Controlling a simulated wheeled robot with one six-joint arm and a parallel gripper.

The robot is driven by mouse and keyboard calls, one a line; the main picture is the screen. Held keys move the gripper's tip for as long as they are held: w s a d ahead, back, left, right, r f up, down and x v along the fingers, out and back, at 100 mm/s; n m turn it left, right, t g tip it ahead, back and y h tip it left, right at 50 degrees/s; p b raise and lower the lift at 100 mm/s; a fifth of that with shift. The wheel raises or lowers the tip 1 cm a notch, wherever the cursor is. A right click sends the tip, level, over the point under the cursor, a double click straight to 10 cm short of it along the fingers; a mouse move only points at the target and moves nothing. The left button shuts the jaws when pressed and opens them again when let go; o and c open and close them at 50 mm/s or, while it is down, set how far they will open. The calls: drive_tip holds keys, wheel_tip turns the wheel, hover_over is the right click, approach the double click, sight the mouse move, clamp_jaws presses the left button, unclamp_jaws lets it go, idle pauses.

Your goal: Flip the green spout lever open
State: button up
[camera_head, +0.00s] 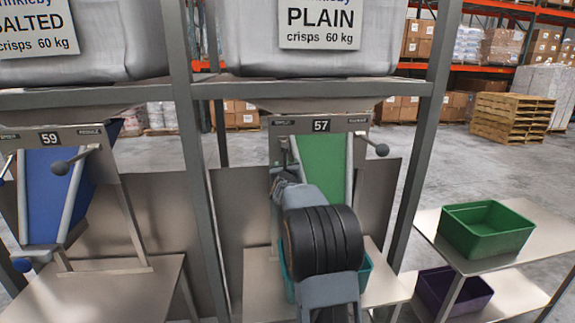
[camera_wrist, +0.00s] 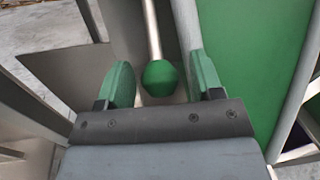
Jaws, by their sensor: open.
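The green ball knob of the spout lever (camera_wrist: 160,78) sits between my gripper's two fingers in the wrist view, at the end of a thin metal rod. My gripper (camera_wrist: 160,85) is open, with a gap showing between each finger and the knob. The green spout chute (camera_head: 322,165) slopes down below the plate marked 57 (camera_head: 320,125) in the head view. The chute's green face (camera_wrist: 250,55) also fills the right of the wrist view. In the head view my arm covers the chute's lower part and hides the knob and the fingertips.
A blue chute (camera_head: 48,190) at station 59 stands to the left, past a grey frame post (camera_head: 188,130). A teal bin (camera_head: 366,272) sits under the green chute, partly behind my arm. A green bin (camera_head: 487,230) and a purple bin (camera_head: 433,290) stand on shelves at right.

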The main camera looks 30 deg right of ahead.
drive_tip(key=shift+w, duration=0.1)
clamp_jaws()
idle(0.6)
